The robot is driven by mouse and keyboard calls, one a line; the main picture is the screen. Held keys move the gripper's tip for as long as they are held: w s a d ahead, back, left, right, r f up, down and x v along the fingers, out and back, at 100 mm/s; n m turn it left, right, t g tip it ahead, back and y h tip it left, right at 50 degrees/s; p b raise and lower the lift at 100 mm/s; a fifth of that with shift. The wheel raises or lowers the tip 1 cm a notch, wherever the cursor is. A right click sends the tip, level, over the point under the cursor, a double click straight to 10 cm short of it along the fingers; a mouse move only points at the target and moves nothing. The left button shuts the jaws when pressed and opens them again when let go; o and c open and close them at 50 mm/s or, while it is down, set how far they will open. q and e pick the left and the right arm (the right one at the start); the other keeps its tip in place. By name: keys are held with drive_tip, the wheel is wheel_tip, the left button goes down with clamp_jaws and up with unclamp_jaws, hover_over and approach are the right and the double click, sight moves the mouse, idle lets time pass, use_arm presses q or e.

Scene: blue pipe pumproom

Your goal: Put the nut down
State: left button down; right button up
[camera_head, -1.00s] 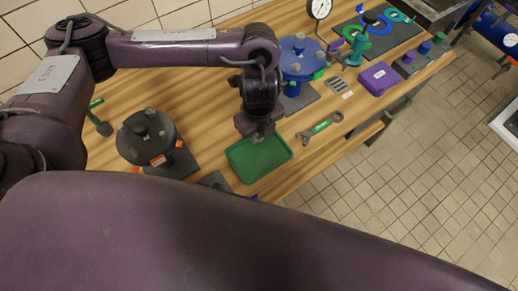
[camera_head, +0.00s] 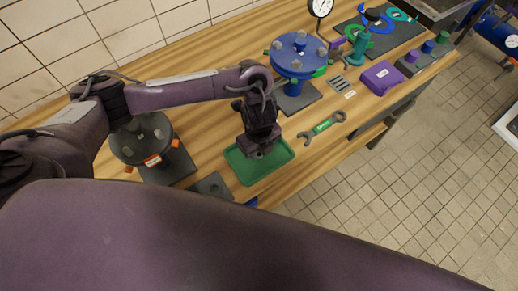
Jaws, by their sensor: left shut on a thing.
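My left gripper (camera_head: 259,152) points down over the green tray (camera_head: 277,168), low and near the tray's middle. It is shut on a small grey nut, which is mostly hidden by the fingers; I cannot tell whether the nut touches the tray floor. The rest of the tray that I can see looks empty. My right gripper is not in view.
A blue flange (camera_head: 298,54) with nuts stands behind the tray, and a dark grey flange (camera_head: 139,138) stands to its left. A purple box (camera_head: 382,78) is farther right.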

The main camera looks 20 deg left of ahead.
use_arm(q)
drive_tip(key=shift+f, duration=0.2)
drive_tip(key=c, duration=1.3)
unclamp_jaws()
drive_tip(key=shift+o, duration=0.2)
drive_tip(key=shift+r, duration=0.15)
drive_tip(key=shift+r, duration=0.35)
wheel_tip(320, 180, up, 12)
drive_tip(key=p, duration=0.3)
drive_tip(key=shift+f, duration=0.25)
